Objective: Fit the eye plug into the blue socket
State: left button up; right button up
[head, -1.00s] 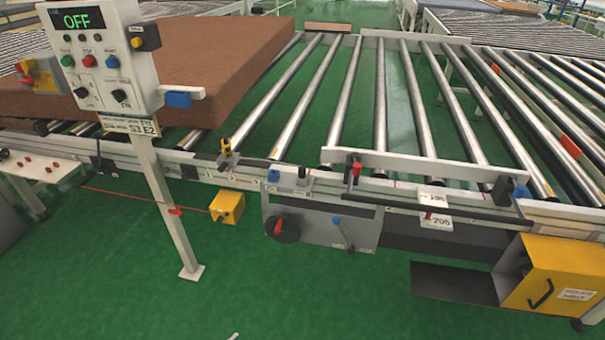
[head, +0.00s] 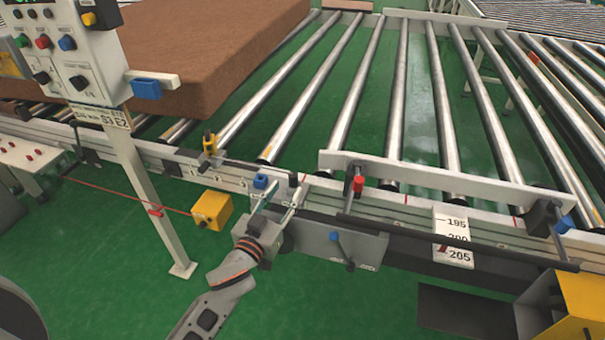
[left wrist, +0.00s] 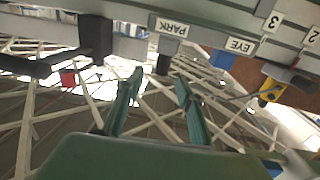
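My left gripper (head: 281,190) reaches up from below to the front rail, its fingers apart. The left wrist view shows its two green fingers (left wrist: 157,78) open with nothing held. A small black piece (head: 292,181), possibly the eye plug, stands at the rail near the fingertips. In the left wrist view a dark piece (left wrist: 162,64) under the PARK label lies just beyond the finger gap; contact cannot be told. The blue socket (head: 261,181) is left of the black piece; it also shows in the left wrist view (left wrist: 221,60) by the EYE label. My right gripper is out of view.
A yellow-black piece (head: 210,143) sits on the rail to the left. A control post (head: 140,180) and yellow box (head: 212,209) stand left of my arm. A blue-knobbed lever (head: 336,238) and red-topped clamp (head: 358,185) are to the right. Green floor (head: 330,310) below is clear.

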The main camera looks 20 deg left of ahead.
aim_at(291, 180)
pick_arm(q)
jog(key=shift+w+r, duration=0.2)
jog(key=shift+w, duration=0.45)
jog(key=w, duration=0.5)
jog(key=shift+w+d+f, duration=0.15)
jog(key=shift+w+d, duration=0.05)
jog(key=shift+w, duration=0.15)
grip_shut()
